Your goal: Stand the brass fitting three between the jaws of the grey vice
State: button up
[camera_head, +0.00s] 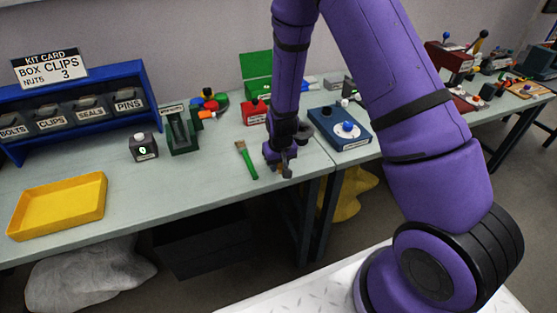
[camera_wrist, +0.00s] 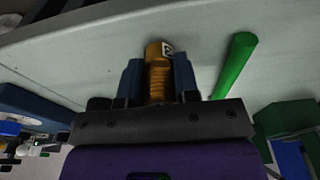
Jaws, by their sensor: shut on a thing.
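My gripper (camera_head: 286,170) hangs low over the front part of the bench, just right of the green-handled brush. In the wrist view my gripper (camera_wrist: 158,80) is shut on a threaded brass fitting (camera_wrist: 157,70), one finger on each side. The fitting has a small white label with a dark mark that I cannot read surely. Its end points away from the palm. In the head view I cannot make the fitting out. I cannot pick out the grey vice for certain; a small grey object (camera_head: 333,83) stands at the back of the bench.
The green brush (camera_head: 247,161) lies close to my gripper; its handle also shows in the wrist view (camera_wrist: 235,62). A blue box with a white dial (camera_head: 340,127) is to the right. A dark green stand (camera_head: 182,134), black box (camera_head: 143,147) and yellow tray (camera_head: 58,205) are left.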

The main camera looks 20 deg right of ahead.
jog(key=shift+f, duration=0.15)
jog(key=o, duration=1)
jog(key=s+d+r+t, duration=0.1)
jog(key=s+r, duration=0.3)
jog(key=r, duration=0.7)
jog(key=s+d+r, duration=0.1)
jog(key=s+r, duration=0.2)
jog(key=r, duration=0.8)
jog(key=s+d+r+t, duration=0.1)
jog(key=s+r, duration=0.3)
jog(key=r, duration=0.7)
jog(key=s+d+r, duration=0.1)
jog(key=s+r, duration=0.4)
jog(key=s, duration=0.3)
jog(key=s+d+r+t, duration=0.1)
jog(key=s+r, duration=0.4)
jog(key=s, duration=0.4)
jog(key=shift+d, duration=0.25)
jog(key=shift+o, duration=0.3)
jog(key=shift+s+r, duration=0.1)
jog(key=shift+s, duration=0.35)
